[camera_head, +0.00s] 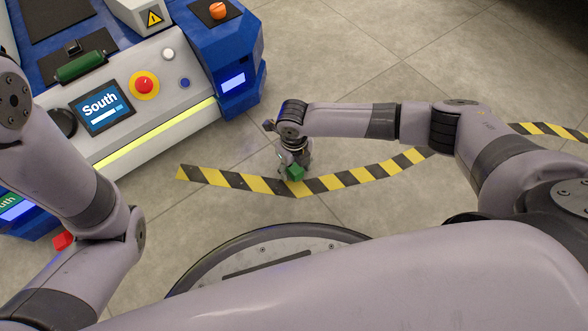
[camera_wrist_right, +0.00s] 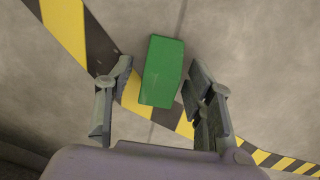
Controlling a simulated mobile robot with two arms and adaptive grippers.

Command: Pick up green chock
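The green chock (camera_head: 295,173) is a small green block on the floor at the yellow-and-black tape. In the right wrist view the green chock (camera_wrist_right: 162,71) lies ahead of and between the fingers, its lower end over the tape. My right gripper (camera_head: 289,165) is low over it, pointing down. In the right wrist view my right gripper (camera_wrist_right: 163,82) is open, with a gap showing between each finger and the chock. My left arm comes in from the left, but its gripper is not in view.
A blue and white lift cart with a "South" screen (camera_head: 102,107) and a red button (camera_head: 144,85) stands at the upper left. A red block (camera_head: 63,240) is at the lower left, beside my left arm. Yellow-and-black tape (camera_head: 345,180) crosses the floor.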

